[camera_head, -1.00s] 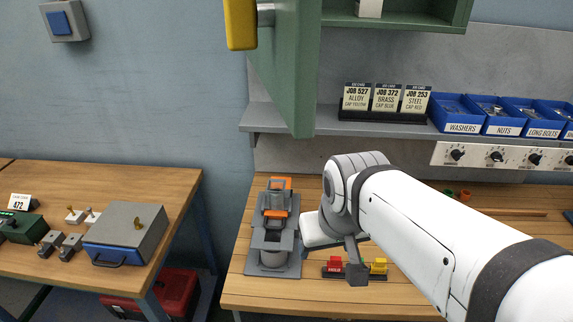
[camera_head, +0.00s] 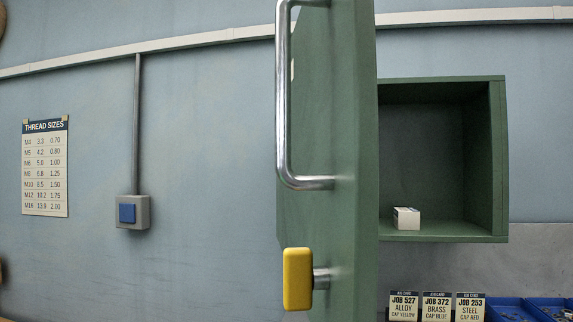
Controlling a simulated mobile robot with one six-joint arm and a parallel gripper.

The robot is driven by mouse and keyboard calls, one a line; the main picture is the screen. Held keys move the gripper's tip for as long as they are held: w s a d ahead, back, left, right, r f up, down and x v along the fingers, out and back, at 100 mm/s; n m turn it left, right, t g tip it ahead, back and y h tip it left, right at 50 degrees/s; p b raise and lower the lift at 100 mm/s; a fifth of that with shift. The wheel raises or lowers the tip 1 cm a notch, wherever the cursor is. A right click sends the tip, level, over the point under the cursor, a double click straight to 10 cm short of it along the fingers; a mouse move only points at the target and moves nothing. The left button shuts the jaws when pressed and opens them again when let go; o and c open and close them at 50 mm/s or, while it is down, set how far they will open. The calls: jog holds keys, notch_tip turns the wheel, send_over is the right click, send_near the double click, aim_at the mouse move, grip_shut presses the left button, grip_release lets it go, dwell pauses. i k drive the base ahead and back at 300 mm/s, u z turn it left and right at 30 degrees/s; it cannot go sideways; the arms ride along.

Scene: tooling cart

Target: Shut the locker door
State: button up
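The green locker door (camera_head: 345,150) stands wide open, swung out toward me, its edge nearest the camera. It carries a long metal bar handle (camera_head: 284,100) and, below that, a yellow knob (camera_head: 297,279) on a metal stem. To the right of the door is the open green locker (camera_head: 496,160) on the wall. A small white box (camera_head: 406,218) sits on the locker floor near its front. My gripper is not in view in this frame.
Below the locker stand several job cards (camera_head: 437,306) and blue bins (camera_head: 510,309). The space left of the door looks clear.

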aim_at(327, 102)
jog(key=u, duration=0.4)
jog(key=k, duration=0.95)
jog(key=z, duration=0.25)
